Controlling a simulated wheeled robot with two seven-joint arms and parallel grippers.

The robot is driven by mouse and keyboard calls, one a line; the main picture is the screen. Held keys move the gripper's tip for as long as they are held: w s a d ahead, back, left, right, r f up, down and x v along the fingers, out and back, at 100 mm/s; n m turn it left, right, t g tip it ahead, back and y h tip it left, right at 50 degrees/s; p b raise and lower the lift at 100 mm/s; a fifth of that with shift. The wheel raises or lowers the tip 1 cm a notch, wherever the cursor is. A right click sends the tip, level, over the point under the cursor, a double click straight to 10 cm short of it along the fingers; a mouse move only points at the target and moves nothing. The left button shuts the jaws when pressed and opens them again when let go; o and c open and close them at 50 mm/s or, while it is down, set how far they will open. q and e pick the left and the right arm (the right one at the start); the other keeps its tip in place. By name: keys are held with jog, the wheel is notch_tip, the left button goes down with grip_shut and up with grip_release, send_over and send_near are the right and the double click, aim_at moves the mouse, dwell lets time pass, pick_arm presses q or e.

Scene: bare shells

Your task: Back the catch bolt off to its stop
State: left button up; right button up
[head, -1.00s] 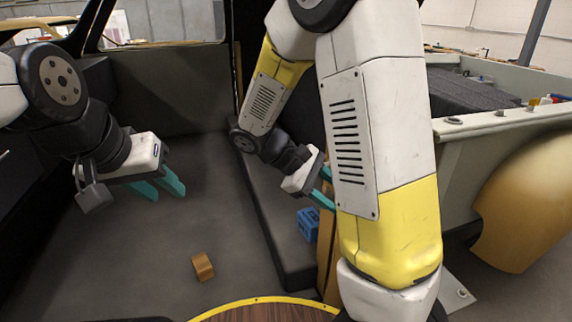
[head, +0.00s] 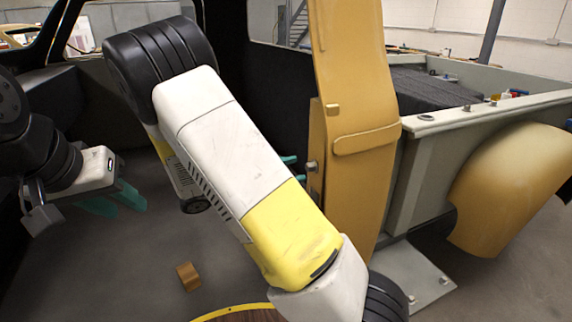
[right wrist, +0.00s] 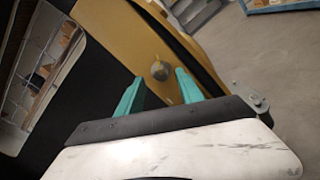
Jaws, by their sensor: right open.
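The catch bolt shows as a round grey metal knob (right wrist: 160,70) on the ochre panel in the right wrist view. It also shows as a small grey knob (head: 312,166) at the left edge of the ochre panel (head: 365,190) in the head view. My right gripper (right wrist: 160,77) is open, its teal fingers apart on either side of the knob's line; I cannot tell whether they touch it. In the head view only the teal tips of my right gripper (head: 289,166) show, just left of the knob. My left gripper (head: 129,208) is open and empty at the left.
A small wooden block (head: 188,277) lies on the grey floor. A round wooden top with a yellow rim (head: 235,309) is at the bottom edge. The pale truck-bed side (head: 440,125) and an ochre fender (head: 510,190) stand at the right. My right arm crosses the middle.

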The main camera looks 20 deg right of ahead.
aim_at(307, 167)
jog(key=shift+w+d, duration=0.2)
jog(key=shift+d, duration=1.45)
jog(key=shift+c, duration=0.3)
grip_shut()
